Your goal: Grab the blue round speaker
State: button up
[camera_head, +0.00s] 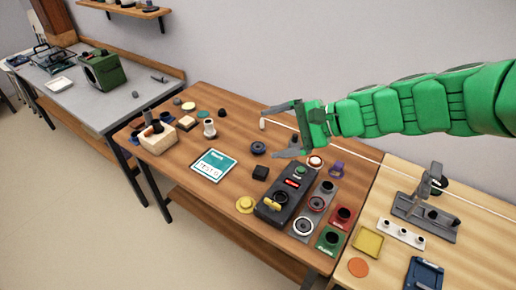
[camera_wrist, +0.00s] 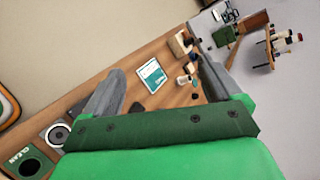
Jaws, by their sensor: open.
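A dark blue-grey round speaker (camera_head: 258,148) lies flat on the wooden table, right of a teal-and-white card (camera_head: 213,165). My gripper (camera_head: 270,132) is open and empty. In the head view its two fingers point left, above the table, with the speaker just beyond the lower fingertip. In the wrist view both fingers of my gripper (camera_wrist: 159,68) are spread wide, and the card (camera_wrist: 152,75) shows between them. A small dark round shape (camera_wrist: 136,108) beside the left finger there looks like the speaker, partly hidden.
A white bottle-like piece (camera_head: 209,129) and a wooden box (camera_head: 158,138) are to the left. Coloured socket panels fill the right end. Bare tabletop lies around the speaker.

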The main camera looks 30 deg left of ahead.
jog(key=w+a+f+m+t+y, duration=0.1)
jog(key=w+a+f+m+y, duration=0.2)
jog(key=w+a+m, duration=0.5)
jog(key=m+t, duration=0.5)
jog(key=m, duration=0.1)
send_over(260, 148)
jog(key=s+d, duration=0.2)
jog(key=s, duration=0.2)
notch_tip(260, 148, down, 18)
jog(key=r, duration=0.1)
jog(key=w+f+m, duration=0.1)
jog(key=f, duration=0.3)
jog(key=w+f+m+t+h, duration=0.1)
jog(key=f+m, duration=0.1)
jog(key=f, duration=0.2)
jog(key=w+f+m+h, duration=0.1)
jog(key=f, duration=0.3)
jog(key=shift+w+d+f+m+t, duration=0.1)
jog(key=shift+d+f+m+t, duration=0.05)
jog(key=shift+d+m+t, duration=0.2)
jog(key=shift+x, duration=2.4)
jog(key=c, duration=1.2)
